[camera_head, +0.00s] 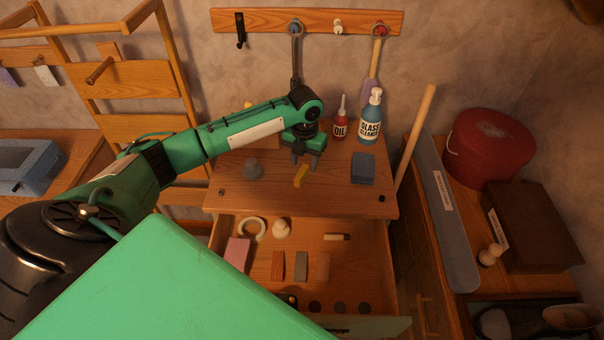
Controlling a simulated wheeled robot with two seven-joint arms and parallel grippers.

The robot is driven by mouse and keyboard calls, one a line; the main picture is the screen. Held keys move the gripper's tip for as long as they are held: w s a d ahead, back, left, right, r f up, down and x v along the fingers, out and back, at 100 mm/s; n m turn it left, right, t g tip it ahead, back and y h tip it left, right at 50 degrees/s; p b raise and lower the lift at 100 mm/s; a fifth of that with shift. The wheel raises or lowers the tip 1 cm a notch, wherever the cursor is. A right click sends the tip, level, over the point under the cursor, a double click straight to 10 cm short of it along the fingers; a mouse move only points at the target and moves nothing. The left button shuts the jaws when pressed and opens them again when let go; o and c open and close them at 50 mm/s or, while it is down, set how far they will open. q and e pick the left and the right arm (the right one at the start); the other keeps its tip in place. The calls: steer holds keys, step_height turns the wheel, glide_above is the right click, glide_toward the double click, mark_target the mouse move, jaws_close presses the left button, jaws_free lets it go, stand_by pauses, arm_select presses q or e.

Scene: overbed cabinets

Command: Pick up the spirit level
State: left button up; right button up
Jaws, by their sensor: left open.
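A small yellow bar (300,176), which looks like the spirit level, lies on the wooden cabinet top near its front middle. My left gripper (305,160) reaches in from the left and points down just behind and above the bar. Its two fingers are apart with nothing seen between them. I cannot tell how high the fingertips are over the top. The bar's far end is close to the fingers in the picture. My right gripper is out of view.
A red oil bottle (340,125) and a blue glass cleaner bottle (370,120) stand behind the gripper. A grey knob-like object (252,169) and blue-grey folded cloths (363,168) flank the bar. The open drawer (350,260) below holds several small items.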

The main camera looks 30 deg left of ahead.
mark_target(301, 171)
arm_select(q)
steer(key=f, duration=0.1)
steer(key=f+p, duration=0.1)
steer(key=f, duration=0.2)
steer(key=shift+s+a+f+p, duration=0.2)
steer(key=shift+s+a+p, duration=0.05)
steer(key=shift+s+p, duration=0.1)
steer(key=shift+f, duration=0.3)
jaws_close()
steer(key=shift+r, duration=0.1)
